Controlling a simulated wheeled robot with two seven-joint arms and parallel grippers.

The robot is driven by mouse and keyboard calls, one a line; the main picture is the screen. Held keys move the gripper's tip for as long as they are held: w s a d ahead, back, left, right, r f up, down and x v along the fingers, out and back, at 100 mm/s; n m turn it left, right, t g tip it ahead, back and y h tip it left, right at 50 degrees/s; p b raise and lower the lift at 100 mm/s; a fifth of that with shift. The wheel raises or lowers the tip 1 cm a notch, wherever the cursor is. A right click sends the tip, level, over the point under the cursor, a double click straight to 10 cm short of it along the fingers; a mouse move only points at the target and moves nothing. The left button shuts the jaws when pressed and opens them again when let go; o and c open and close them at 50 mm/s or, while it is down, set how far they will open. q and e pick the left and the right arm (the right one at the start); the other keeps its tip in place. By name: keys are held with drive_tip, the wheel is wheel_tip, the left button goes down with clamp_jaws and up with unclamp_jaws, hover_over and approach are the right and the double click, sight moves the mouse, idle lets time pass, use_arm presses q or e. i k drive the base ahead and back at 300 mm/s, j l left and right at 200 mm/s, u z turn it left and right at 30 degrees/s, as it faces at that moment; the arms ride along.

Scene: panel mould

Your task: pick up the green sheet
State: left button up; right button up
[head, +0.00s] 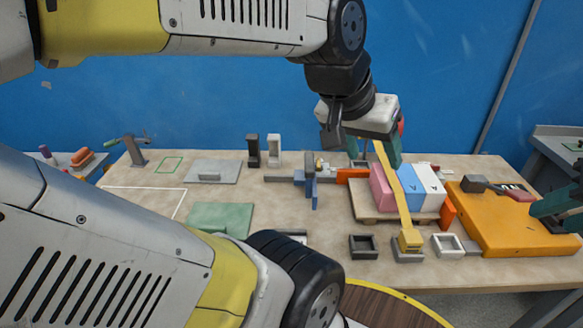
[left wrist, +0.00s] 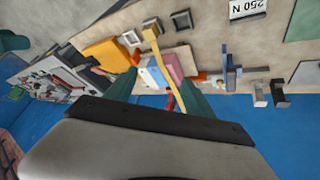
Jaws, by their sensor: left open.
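The green sheet (head: 222,217) lies flat on the left part of the table. My arm partly covers its near edge in the head view. A green flat piece, likely the same sheet, shows at the top right corner of the left wrist view (left wrist: 303,22). My left gripper (head: 384,146) is raised over the back of the table, right of and well apart from the sheet. Its teal fingers (left wrist: 163,92) are open with nothing held between them. My right gripper (head: 558,212) shows only in part at the right edge, by the orange block; its opening is unclear.
A grey plate with a handle (head: 212,171) lies behind the sheet. A yellow strip (head: 398,197) rises near my left gripper, before pink, blue and white blocks (head: 421,187) on a board. A large orange block (head: 510,222) is at right. A blue wall (head: 220,100) stands behind.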

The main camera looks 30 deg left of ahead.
sight(233, 220)
drive_tip(key=u, duration=2.05)
drive_tip(key=j+u, duration=0.15)
drive_tip(key=j, duration=0.7)
